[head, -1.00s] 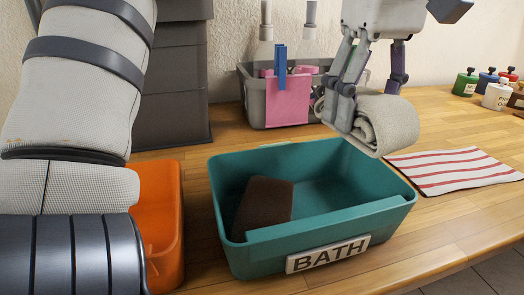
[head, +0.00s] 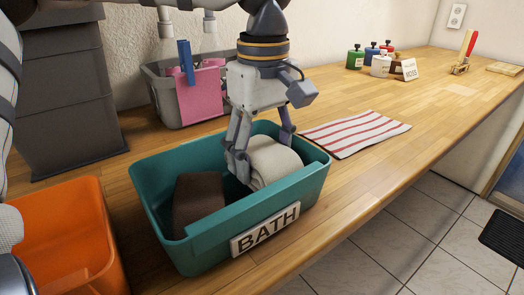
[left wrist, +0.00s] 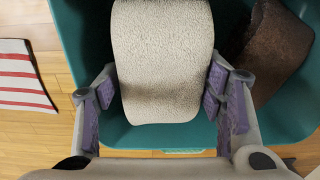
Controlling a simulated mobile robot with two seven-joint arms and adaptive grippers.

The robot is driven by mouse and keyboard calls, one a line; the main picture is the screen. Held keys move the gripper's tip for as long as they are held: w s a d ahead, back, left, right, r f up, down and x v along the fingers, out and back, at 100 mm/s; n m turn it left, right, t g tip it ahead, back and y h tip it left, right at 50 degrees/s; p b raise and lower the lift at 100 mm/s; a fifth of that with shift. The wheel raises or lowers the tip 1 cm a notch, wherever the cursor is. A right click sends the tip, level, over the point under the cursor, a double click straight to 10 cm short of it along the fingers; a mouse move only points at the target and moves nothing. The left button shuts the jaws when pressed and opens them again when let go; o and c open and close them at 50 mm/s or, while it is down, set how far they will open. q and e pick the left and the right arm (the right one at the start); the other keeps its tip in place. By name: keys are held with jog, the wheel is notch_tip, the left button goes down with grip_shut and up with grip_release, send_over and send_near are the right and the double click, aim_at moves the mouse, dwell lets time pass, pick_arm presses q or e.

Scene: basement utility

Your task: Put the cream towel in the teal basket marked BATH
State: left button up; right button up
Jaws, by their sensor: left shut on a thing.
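The cream towel (head: 275,165), rolled up, is inside the right part of the teal basket (head: 190,253), beside a dark brown folded cloth (head: 199,203). The basket's front carries a white BATH label (head: 265,230). My left gripper (head: 262,158) reaches down into the basket from above and is shut on the towel. In the left wrist view the towel (left wrist: 163,60) lies between the two fingers, with the teal basket wall around it and the brown cloth (left wrist: 272,50) to the right. Whether the towel touches the basket floor is hidden. My right gripper is not in view.
An orange bin (head: 65,235) stands left of the basket. A grey caddy (head: 158,95) with bottles, a pink cloth and a blue clip is behind it, near dark grey drawers (head: 65,95). A striped cloth (head: 355,133) lies to the right. Several small bottles (head: 380,60) stand farther back.

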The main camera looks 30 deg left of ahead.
aim_at(263, 145)
pick_arm(q)
jog(key=shift+f, duration=0.5)
jog(key=o, duration=0.9)
jog(key=shift+c, duration=0.2)
notch_tip(263, 145, up, 13)
